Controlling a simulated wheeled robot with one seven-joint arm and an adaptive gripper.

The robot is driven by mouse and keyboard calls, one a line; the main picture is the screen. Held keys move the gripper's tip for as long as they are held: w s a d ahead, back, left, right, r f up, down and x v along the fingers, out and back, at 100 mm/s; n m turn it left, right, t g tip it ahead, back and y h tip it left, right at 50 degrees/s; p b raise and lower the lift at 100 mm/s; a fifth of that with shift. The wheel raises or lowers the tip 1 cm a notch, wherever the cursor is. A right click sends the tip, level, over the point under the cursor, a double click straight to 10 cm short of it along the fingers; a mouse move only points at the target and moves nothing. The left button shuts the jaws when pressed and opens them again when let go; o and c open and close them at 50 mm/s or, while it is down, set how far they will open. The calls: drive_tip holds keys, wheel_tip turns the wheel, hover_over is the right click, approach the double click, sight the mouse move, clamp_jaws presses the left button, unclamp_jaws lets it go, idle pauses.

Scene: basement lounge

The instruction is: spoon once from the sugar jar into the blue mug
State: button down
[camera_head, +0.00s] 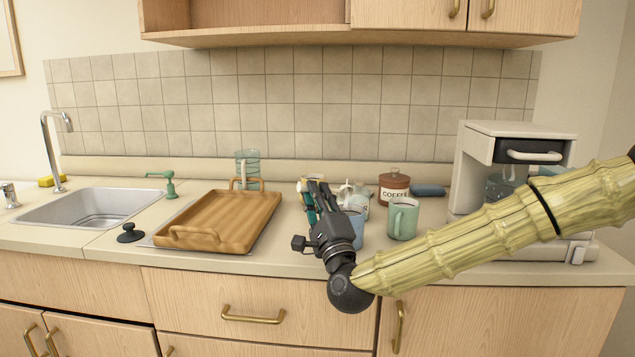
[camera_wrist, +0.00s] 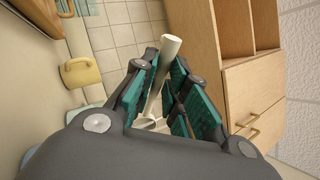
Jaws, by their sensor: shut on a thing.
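My gripper (camera_head: 318,190) is above the counter in front of the backsplash; its fingers also show in the wrist view (camera_wrist: 167,85). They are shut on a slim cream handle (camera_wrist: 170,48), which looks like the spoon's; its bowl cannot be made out. The blue mug (camera_head: 357,228) stands on the counter just right of my gripper and is partly hidden by it. A white vessel (camera_head: 348,194) shows behind the gripper, partly covered. I cannot tell whether it is the sugar jar, and no sugar label is readable.
A brown coffee jar (camera_head: 394,190) and a green mug (camera_head: 403,220) stand to the right, near a coffee machine (camera_head: 480,150). A wooden tray (camera_head: 215,222) and a glass (camera_head: 247,163) are to the left. A yellow mug-like thing (camera_wrist: 80,73) shows in the wrist view.

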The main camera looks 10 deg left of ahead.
drive_tip(key=shift+w+r+n+g+p, duration=0.15)
drive_tip(key=shift+n+g+p, duration=0.4)
drive_tip(key=shift+p, duration=1.35)
drive_tip(key=shift+s+r+n+g+p, duration=0.15)
drive_tip(key=shift+g+p, duration=0.75)
drive_tip(key=shift+p, duration=0.95)
drive_tip(key=shift+w+r+n+g+p, duration=0.15)
drive_tip(key=shift+n+g+p, duration=0.45)
drive_tip(key=shift+p, duration=1.3)
drive_tip(key=g+p, duration=0.1)
drive_tip(key=p, duration=0.2)
drive_tip(key=g+p, duration=0.1)
drive_tip(key=p, duration=0.3)
drive_tip(key=n+g+p, duration=0.1)
drive_tip(key=g+p, duration=0.1)
drive_tip(key=p, duration=0.1)
drive_tip(key=shift+w+a+r+h, duration=0.1)
drive_tip(key=shift+r+h, duration=0.15)
drive_tip(key=shift+h, duration=0.05)
drive_tip(key=g+h+p, duration=0.1)
drive_tip(key=g+p, duration=0.2)
drive_tip(key=p, duration=0.6)
drive_tip(key=shift+w+r+n, duration=0.1)
drive_tip(key=shift+n, duration=0.3)
